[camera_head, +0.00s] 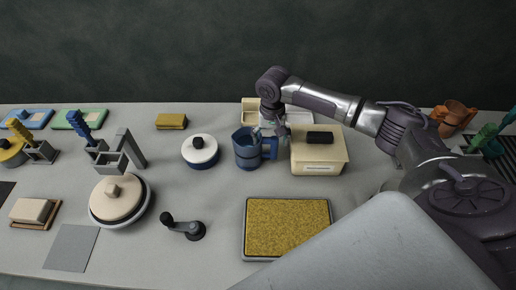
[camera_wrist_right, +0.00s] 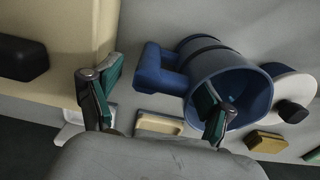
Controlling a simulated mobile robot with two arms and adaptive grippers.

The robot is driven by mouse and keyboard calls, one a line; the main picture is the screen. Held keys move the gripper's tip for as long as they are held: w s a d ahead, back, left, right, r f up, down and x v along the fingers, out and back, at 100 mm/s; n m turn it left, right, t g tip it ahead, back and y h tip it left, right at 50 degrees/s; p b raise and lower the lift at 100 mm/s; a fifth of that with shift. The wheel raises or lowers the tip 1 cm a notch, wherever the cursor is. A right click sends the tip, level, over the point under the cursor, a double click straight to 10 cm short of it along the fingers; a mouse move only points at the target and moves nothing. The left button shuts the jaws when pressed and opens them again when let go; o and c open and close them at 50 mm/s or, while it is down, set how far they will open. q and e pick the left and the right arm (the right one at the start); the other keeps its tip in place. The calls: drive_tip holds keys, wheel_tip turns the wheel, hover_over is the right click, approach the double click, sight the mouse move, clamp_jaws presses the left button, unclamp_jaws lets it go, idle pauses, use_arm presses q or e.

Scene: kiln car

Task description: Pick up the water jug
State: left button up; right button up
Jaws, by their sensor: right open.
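The blue jug (camera_head: 246,150) stands upright near the middle of the table, its handle toward the right. In the right wrist view the jug (camera_wrist_right: 215,62) shows its open mouth, and its handle (camera_wrist_right: 155,70) appears between my two fingers. My right gripper (camera_head: 271,122) is open and empty, just behind and above the jug's handle side. It also shows in the right wrist view (camera_wrist_right: 158,84), with one finger overlapping the jug's mouth. I cannot tell whether a finger touches the jug. My left gripper is not in view.
A cream box (camera_head: 333,157) with a black handle stands close to the right of the jug. A white-lidded round pot (camera_head: 200,150) is to its left. Pale trays (camera_head: 250,104) lie behind. A yellow-topped tray (camera_head: 260,248) lies in front. An orange jug (camera_head: 458,112) stands far right.

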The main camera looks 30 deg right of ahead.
drive_tip(key=c, duration=0.7)
clamp_jaws()
drive_tip(key=shift+r, duration=0.1)
drive_tip(key=shift+r, duration=0.15)
drive_tip(key=shift+w+r, duration=0.1)
drive_tip(key=shift+r, duration=0.5)
wheel_tip(320, 180, up, 2)
drive_tip(key=shift+r+b, duration=0.25)
drive_tip(key=shift+b, duration=0.25)
drive_tip(key=s+r+b, duration=0.1)
drive_tip(key=s+r, duration=0.6)
drive_tip(key=s, duration=0.5)
drive_tip(key=shift+w, duration=0.1)
